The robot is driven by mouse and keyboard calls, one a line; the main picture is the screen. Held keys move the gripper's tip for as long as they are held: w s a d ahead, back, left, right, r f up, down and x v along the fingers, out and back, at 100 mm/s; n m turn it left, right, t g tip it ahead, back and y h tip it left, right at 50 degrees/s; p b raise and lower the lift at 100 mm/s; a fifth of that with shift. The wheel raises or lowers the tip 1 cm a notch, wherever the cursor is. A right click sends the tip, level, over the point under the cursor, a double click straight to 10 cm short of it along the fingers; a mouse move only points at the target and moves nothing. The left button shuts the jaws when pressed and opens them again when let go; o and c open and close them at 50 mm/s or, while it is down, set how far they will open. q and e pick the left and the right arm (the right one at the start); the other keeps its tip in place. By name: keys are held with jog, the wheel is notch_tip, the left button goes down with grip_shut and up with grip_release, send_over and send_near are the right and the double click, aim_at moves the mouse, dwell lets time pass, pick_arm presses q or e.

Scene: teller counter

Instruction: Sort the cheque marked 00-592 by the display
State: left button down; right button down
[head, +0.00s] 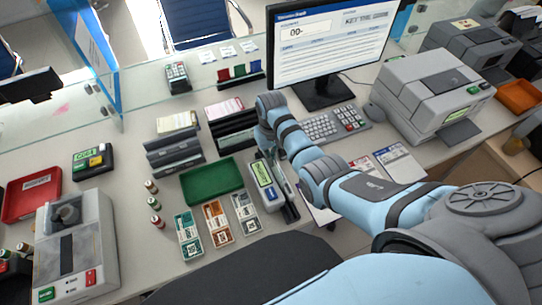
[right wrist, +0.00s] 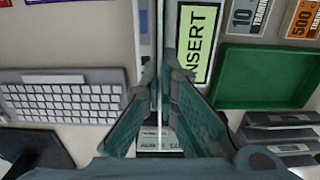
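My right gripper (head: 280,175) is low over the scanner-like device (head: 265,183) with a green INSERT label, which also shows in the right wrist view (right wrist: 200,42). In that view the gripper (right wrist: 161,78) has its fingers together on a thin white sheet (right wrist: 160,105), seen edge-on, probably the cheque. The sheet stands upright beside the label, along the device's slot; its number cannot be read, and I cannot tell how deep it sits. The display (head: 330,45) shows "00-" in its box. My left gripper is not in view.
The keyboard (head: 335,123) is right of the gripper. A green tray (head: 212,181) and dark slotted holders (head: 175,155) with papers are to the left. Banknote stacks (head: 217,223) lie in front. A grey printer (head: 432,92) stands at right. Some counter at left is clear.

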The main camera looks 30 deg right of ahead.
jog(key=shift+r, duration=4.4)
